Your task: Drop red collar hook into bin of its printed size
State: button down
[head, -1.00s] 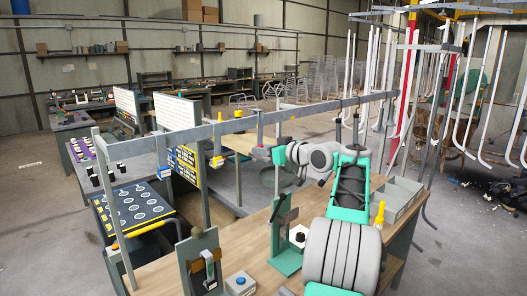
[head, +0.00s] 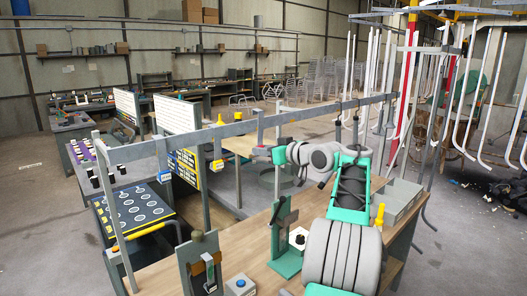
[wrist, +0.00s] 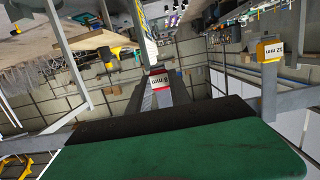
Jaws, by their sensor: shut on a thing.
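The red collar hook shows as a small red and white block (head: 262,151) under the grey overhead rail in the head view. My gripper (head: 270,152) is at it and shut on it. In the wrist view the red and white collar (wrist: 160,80) carries print ending in "mm"; its number is too small to read surely. My green gripper part fills the bottom of that view. A yellow collar hook (head: 216,164) and a blue collar hook (head: 165,176) hang to the left. Whether the red hook still touches the rail is hidden. A grey divided bin box (head: 402,199) stands on the bench at right.
The grey rail (head: 190,138) spans above the bench (head: 240,238). A green press-like stand (head: 287,240), a grey bracket stand (head: 201,265) and a blue-button box (head: 240,285) stand on the bench. A dark board with white circles (head: 135,209) lies at left. White bent tubes hang at right.

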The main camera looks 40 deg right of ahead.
jog(key=shift+s+b, duration=0.6)
jog(key=shift+s, duration=0.95)
jog(key=s, duration=0.2)
jog(key=s+r, duration=0.1)
jog(key=s, duration=0.1)
jog(key=shift+s+d+b, duration=0.1)
jog(key=shift+s+b, duration=0.25)
jog(key=shift+s, duration=0.05)
